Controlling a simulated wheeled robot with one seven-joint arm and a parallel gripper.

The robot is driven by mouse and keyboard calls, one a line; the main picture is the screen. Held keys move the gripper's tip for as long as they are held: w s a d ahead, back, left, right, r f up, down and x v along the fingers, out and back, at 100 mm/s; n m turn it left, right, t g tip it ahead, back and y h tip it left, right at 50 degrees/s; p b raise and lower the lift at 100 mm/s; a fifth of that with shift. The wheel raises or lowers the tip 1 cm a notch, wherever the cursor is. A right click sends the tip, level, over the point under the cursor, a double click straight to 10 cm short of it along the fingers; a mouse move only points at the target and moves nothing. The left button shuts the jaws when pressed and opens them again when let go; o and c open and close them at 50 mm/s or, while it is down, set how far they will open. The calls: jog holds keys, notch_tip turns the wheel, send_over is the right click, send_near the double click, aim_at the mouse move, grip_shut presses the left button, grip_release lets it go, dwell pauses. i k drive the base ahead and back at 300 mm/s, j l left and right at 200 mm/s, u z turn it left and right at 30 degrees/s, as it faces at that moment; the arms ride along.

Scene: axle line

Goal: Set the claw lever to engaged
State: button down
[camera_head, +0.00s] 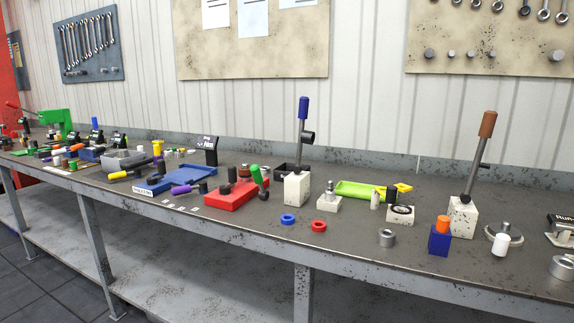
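No label marks any lever as the claw lever, so I cannot tell which one it is. A lever with a blue grip (303,108) stands nearly upright on a white block (297,190) in the middle of the bench. A lever with a brown grip (487,124) stands on another white block (462,217) at the right, leaning to the right. A short green-handled lever (256,175) stands at the right end of a red base (230,196). My gripper is not in view.
The long grey bench (345,237) is crowded at left with tools and a blue tray (180,178). Blue and red rings (319,226), a steel ring (387,238) and a blue block (439,240) lie near the front. Some bare bench shows between them.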

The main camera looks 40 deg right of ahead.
aim_at(255, 170)
jog(key=i+j+z, duration=1)
jog(key=j, duration=0.35)
